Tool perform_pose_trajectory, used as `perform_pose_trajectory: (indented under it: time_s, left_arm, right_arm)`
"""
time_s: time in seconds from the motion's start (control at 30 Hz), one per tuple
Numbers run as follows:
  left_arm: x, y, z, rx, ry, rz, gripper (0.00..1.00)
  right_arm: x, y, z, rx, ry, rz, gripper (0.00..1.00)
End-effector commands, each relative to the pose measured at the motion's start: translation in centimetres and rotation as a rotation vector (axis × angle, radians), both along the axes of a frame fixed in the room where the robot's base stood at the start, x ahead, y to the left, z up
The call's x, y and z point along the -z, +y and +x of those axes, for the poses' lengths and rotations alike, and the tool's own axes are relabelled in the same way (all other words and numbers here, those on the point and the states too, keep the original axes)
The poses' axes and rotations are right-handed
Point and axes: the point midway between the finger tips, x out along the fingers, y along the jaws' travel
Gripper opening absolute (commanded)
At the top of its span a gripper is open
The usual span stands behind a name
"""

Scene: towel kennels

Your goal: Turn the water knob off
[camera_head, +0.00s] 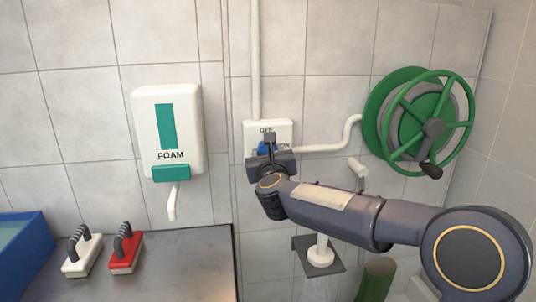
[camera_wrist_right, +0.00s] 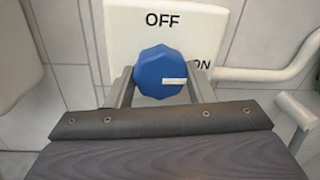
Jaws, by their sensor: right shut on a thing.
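The water knob (camera_wrist_right: 160,72) is blue and many-sided, with a white pointer mark. It sits on a white wall plate (camera_wrist_right: 125,35) marked OFF at the top and ON at the right. The pointer mark points right, toward ON. My right gripper (camera_wrist_right: 160,90) has a finger on each side of the knob and is shut on it. In the head view the knob (camera_head: 263,148) is partly hidden behind my right gripper (camera_head: 270,150). The plate (camera_head: 282,128) shows above it. My left gripper is not in view.
A white pipe (camera_head: 340,137) runs from the plate to a green hose reel (camera_head: 425,120) on the right. A foam dispenser (camera_head: 170,130) hangs left. Below it are a grey counter (camera_head: 180,265), a white brush (camera_head: 82,255), a red brush (camera_head: 125,252) and a blue bin (camera_head: 22,245).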

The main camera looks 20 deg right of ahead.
Motion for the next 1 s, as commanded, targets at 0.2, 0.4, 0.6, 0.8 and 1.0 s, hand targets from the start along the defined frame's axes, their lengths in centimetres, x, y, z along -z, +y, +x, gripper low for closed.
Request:
perform_pose_trajectory:
  time_s: [0.2, 0.4, 0.6, 0.8, 1.0]
  left_arm:
    - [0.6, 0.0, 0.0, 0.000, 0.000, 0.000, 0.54]
    - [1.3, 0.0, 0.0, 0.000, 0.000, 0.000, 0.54]
    - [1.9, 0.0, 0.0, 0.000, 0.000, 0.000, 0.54]
    - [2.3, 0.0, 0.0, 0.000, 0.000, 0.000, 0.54]
    - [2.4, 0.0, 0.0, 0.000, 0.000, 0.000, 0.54]
  right_arm:
    - [0.1, 0.0, 0.0, 0.001, 0.023, -0.091, 0.25]
    - [0.2, 0.0, 0.0, 0.000, 0.062, -0.243, 0.25]
    - [0.2, -0.1, 0.0, 0.001, 0.110, -0.427, 0.25]
    - [0.1, -0.2, -0.1, 0.001, 0.157, -0.612, 0.25]
    - [0.1, -0.2, -0.1, 0.001, 0.205, -0.796, 0.25]
